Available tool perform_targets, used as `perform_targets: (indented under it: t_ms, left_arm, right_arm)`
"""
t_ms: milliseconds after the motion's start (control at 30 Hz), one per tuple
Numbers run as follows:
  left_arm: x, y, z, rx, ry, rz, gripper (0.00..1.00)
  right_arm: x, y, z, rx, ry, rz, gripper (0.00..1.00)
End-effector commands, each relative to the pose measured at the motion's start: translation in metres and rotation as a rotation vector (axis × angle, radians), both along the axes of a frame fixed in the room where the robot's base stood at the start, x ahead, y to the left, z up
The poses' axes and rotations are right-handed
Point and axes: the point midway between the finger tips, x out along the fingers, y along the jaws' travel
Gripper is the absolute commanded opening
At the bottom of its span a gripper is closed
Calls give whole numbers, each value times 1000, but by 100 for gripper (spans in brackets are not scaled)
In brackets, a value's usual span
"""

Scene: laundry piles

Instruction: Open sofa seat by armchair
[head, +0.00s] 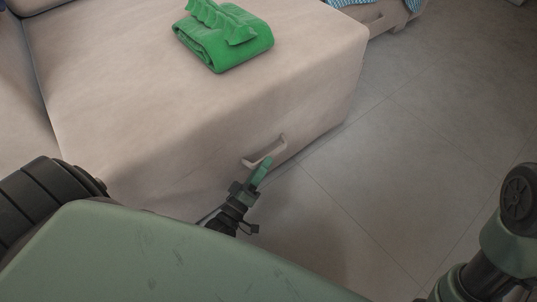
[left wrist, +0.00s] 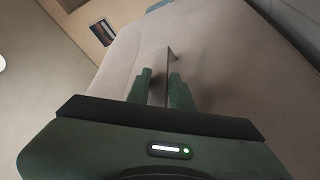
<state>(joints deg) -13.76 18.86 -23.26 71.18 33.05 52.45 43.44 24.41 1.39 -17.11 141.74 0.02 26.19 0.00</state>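The beige sofa seat (head: 210,130) fills the upper left of the head view, with a folded green cloth (head: 225,40) on top. A pale bar handle (head: 280,148) sits low on its front face. My left gripper (head: 261,170) is at this handle, its green finger overlapping the handle's lower edge. In the left wrist view the handle (left wrist: 169,62) stands between the two green fingers of my left gripper (left wrist: 162,88). The fingers are apart, with a gap visible beside the handle. My right arm shows at the right edge; its gripper is not visible.
Grey tiled floor (head: 420,130) is clear in front of and right of the seat. Another beige piece (head: 385,18) with a handle and blue patterned cloth (head: 350,3) stands at the top. A picture (left wrist: 102,32) hangs on the wall in the left wrist view.

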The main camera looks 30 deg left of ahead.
Motion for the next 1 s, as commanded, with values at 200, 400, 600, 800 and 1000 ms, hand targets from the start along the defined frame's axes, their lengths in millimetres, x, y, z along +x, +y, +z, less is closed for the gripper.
perform_targets:
  t_ms: [200,400,600,800,1000]
  left_arm:
    - [-33,2,-7,0,2,0,22]
    - [-43,2,-9,-1,0,-2,22]
    - [-43,2,-10,-1,0,-2,22]
    - [-43,2,-9,-1,0,-2,22]
    - [-43,2,-10,-1,1,-1,22]
  right_arm:
    - [8,0,-2,0,33,1,0]
    - [10,0,-4,1,39,2,0]
    - [10,0,-5,0,39,2,0]
    - [10,0,-5,-1,39,3,0]
    - [9,0,-4,0,37,2,0]
